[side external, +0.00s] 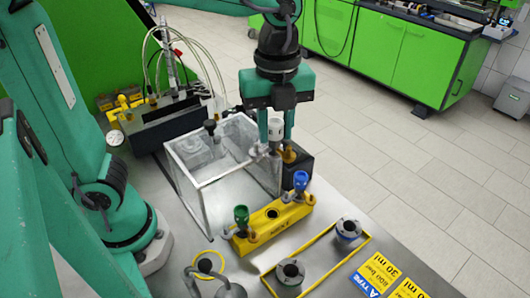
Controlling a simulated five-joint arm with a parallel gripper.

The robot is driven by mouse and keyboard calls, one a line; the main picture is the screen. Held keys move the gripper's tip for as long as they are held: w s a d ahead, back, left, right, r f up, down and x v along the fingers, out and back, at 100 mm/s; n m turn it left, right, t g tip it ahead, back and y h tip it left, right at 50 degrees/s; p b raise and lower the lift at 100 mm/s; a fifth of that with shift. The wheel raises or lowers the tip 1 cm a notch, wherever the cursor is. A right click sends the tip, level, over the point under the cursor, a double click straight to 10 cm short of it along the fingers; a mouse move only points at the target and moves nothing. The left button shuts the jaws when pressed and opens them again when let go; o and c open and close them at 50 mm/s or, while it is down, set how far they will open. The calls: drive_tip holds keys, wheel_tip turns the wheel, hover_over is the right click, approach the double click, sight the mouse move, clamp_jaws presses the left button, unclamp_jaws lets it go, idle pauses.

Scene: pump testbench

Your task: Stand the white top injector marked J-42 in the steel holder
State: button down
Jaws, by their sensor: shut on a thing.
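My gripper (275,148) points down above the bench and is shut on the white top injector (275,127). Its white cap shows between the two green fingers; its lower part is partly hidden, and the J-42 mark is too small to read. The injector is beside the right rear corner of the clear box, behind the yellow rack. Two round steel holders stand in the yellow outlined area at the front, one nearer (290,273) and one farther right (348,229). I cannot tell which one the task means.
A yellow rack (262,228) bears a green top injector (241,215) and a blue top injector (301,181), with an open hole between them. Yellow labels (385,272) lie front right.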

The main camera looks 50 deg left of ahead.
wheel_tip(320, 180, up, 4)
drive_tip(key=shift+f, duration=0.1)
drive_tip(key=a+n, duration=0.2)
drive_tip(key=shift+w+n, duration=0.4)
drive_tip(key=w+a+n, duration=0.2)
drive_tip(key=a+n, duration=1.3)
drive_tip(key=n, duration=0.8)
drive_tip(key=s+a+n, duration=0.4)
drive_tip(key=a+n, duration=0.5)
drive_tip(key=n, duration=0.5)
drive_tip(key=s+a+n, duration=0.3)
drive_tip(key=a+n, duration=0.5)
drive_tip(key=n, duration=0.6)
wheel_tip(320, 180, down, 11)
drive_tip(key=shift+f, duration=0.25)
drive_tip(key=shift+f, duration=1.9)
